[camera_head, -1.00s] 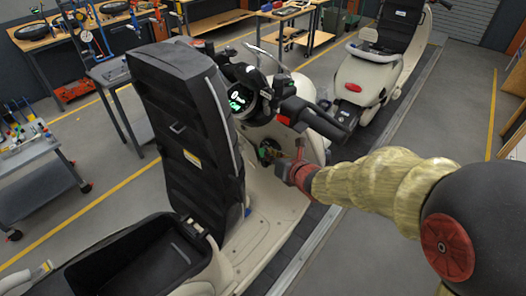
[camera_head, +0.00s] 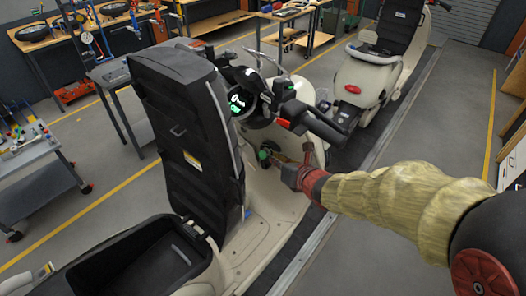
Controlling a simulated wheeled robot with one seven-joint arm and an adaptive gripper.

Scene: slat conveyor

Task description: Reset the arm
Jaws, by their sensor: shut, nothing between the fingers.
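My gripper (camera_head: 284,169) is at the end of my arm, which reaches in from the right. It is small in view and looks shut, with nothing seen in it. It is beside the inner front panel of the near cream scooter (camera_head: 262,212), below the handlebar (camera_head: 290,112). A small round green and dark part (camera_head: 265,154) on that panel shows just left of the fingertips. Whether the fingertips touch it cannot be told. The scooter's dashboard (camera_head: 240,102) is lit with green marks.
The scooter's black seat (camera_head: 185,125) stands raised, with the open storage bin (camera_head: 135,262) below. A second scooter (camera_head: 362,75) stands behind on the conveyor (camera_head: 405,120). A grey cart (camera_head: 38,172) is at left. Floor to the right is clear.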

